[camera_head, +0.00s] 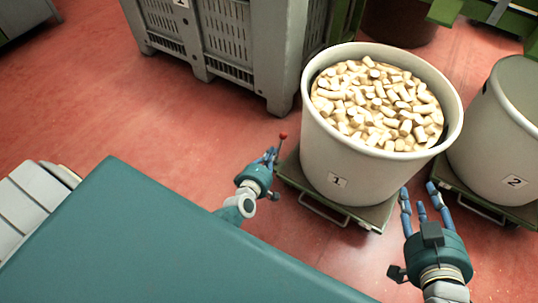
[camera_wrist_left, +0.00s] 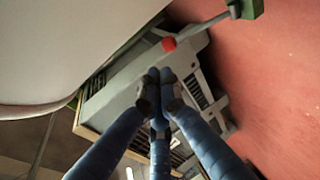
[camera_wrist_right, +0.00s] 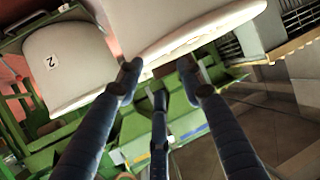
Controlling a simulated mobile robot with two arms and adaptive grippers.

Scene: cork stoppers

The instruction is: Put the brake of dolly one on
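Dolly one is a low dark-green platform (camera_head: 374,216) under the white tub (camera_head: 345,185) marked 1. Its brake lever ends in a red knob (camera_head: 284,136) that stands up at the dolly's left corner; the knob also shows in the left wrist view (camera_wrist_left: 169,44), on a grey rod. My left gripper (camera_head: 271,155) is just below and left of the knob, its blue fingers drawn together with nothing seen between them. No contact with the knob shows. My right gripper (camera_head: 423,197) is at the tub's front right, fingers spread and empty.
The tub is full of cork stoppers (camera_head: 375,105). Tub 2 (camera_head: 495,140) stands on another dolly at right. A grey crate (camera_head: 240,45) stands behind at left. A teal surface (camera_head: 140,235) fills the lower left. Red floor (camera_head: 150,110) is clear left of my left gripper.

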